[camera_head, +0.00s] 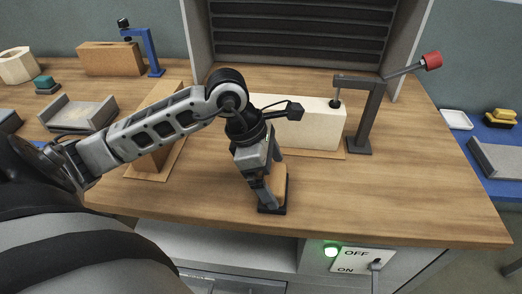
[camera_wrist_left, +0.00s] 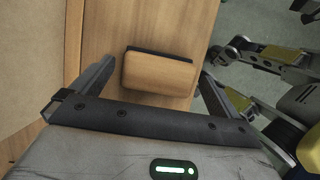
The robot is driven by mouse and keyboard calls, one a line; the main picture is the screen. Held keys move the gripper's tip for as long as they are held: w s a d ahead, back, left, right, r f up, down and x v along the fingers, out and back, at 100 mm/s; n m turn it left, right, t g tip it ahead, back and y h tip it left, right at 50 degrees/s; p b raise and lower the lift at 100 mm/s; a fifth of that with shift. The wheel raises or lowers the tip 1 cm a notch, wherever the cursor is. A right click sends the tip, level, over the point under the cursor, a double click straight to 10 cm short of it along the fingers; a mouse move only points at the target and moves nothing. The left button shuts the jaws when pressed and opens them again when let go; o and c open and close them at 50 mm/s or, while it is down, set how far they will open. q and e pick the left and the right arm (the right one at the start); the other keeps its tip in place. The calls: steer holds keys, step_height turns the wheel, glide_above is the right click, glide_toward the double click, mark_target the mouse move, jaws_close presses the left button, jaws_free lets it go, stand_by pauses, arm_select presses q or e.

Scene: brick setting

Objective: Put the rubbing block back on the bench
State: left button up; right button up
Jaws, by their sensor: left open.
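The rubbing block (camera_head: 279,185), a wooden block with a dark base, sits on the wooden bench (camera_head: 390,207) near its front edge. In the left wrist view, the block (camera_wrist_left: 160,74) lies on the bench top, between and just ahead of two spread fingers. My left gripper (camera_head: 266,194) is open and reaches down over the block, hiding part of it in the head view. I cannot tell whether a finger touches the block. My right gripper does not show clearly in either view.
A pale block (camera_head: 318,127) stands behind my gripper, beside a dark clamp (camera_head: 367,118) with a red handle end. A grey tray (camera_head: 82,113) and a blue clamp (camera_head: 150,47) are at left. A switch panel (camera_head: 360,260) is below the front edge. The bench's right front is clear.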

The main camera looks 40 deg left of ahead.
arm_select(q)
steer(key=v, duration=0.8)
steer(key=shift+r+b, duration=0.2)
steer(key=shift+b, duration=0.2)
steer(key=shift+s+f, duration=0.1)
